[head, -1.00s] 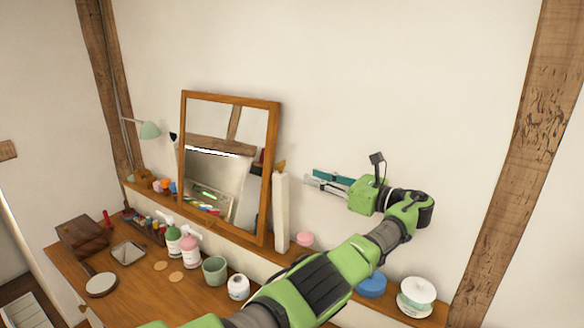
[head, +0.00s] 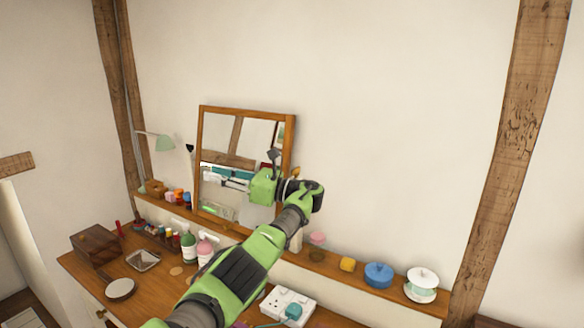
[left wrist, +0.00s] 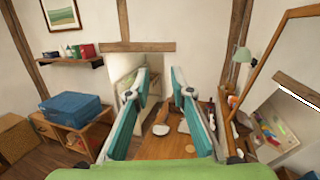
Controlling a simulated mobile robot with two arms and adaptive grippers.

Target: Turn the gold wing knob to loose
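The wood-framed mirror (head: 202,140) stands on the wall ledge. The gold wing knob (head: 296,172) shows as a small gold patch by the mirror's right edge, mostly hidden behind my left gripper and wrist. A pale post (head: 297,241) below it is mostly covered by my arm. My left gripper (head: 206,175) points left across the front of the mirror, empty. In the left wrist view its teal fingers (left wrist: 161,80) are apart with nothing between them. The mirror's frame shows at the right there (left wrist: 256,66); the knob does not show. My right gripper is out of view.
The ledge holds a pink item (head: 317,239), a yellow item (head: 347,264), a blue pot (head: 378,275) and a white-and-green dish (head: 421,284). Bottles (head: 188,246) and a wooden box (head: 96,244) stand on the desk. The wall right of the mirror is clear.

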